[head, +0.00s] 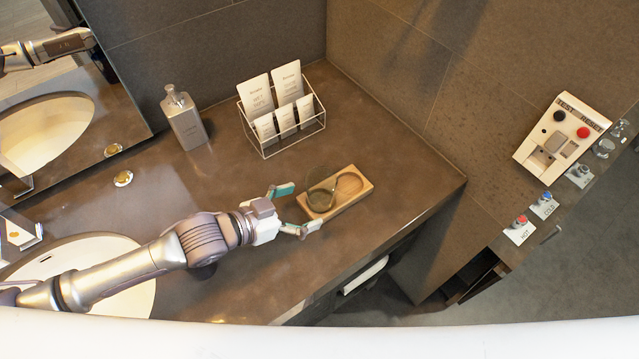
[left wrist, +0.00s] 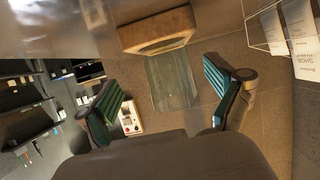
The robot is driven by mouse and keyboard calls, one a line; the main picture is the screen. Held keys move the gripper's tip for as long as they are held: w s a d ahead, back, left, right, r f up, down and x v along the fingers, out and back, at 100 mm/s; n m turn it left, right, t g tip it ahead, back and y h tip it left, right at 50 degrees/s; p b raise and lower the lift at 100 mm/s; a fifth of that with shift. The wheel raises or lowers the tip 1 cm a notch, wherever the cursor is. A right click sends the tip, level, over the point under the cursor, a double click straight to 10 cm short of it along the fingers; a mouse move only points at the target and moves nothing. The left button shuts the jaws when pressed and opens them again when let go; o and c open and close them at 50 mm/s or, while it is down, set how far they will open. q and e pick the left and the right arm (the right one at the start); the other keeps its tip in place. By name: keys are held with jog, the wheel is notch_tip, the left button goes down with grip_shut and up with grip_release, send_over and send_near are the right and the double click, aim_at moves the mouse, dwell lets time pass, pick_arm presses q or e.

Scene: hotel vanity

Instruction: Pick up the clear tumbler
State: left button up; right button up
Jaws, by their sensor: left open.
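The clear tumbler (head: 320,186) stands on the left part of a small wooden tray (head: 352,198) on the dark counter. My left gripper (head: 306,205) is open just to the left of the tumbler, its fingers spread towards it. In the left wrist view the tumbler (left wrist: 172,82) shows upside down between the two open fingers (left wrist: 160,75), with the tray (left wrist: 158,32) above it in the picture. The tumbler looks empty. I cannot tell whether a finger touches it. My right gripper is not in view.
A wire rack (head: 291,134) of white packets stands behind the tray, with a metal soap bottle (head: 185,119) to its left. A sink (head: 112,287) lies under my left arm. A panel with buttons (head: 562,139) is at the right. The counter right of the tray is clear.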

aim_at(308, 197)
pick_arm(q)
jog(key=shift+w+d, duration=0.3)
jog(key=shift+d, duration=0.15)
jog(key=shift+w+d+p, duration=0.85)
jog(key=shift+w, duration=0.2)
jog(key=shift+f+x, duration=0.2)
jog(key=shift+x, duration=0.85)
jog(key=shift+w+f, duration=0.1)
jog(key=c, duration=1.4)
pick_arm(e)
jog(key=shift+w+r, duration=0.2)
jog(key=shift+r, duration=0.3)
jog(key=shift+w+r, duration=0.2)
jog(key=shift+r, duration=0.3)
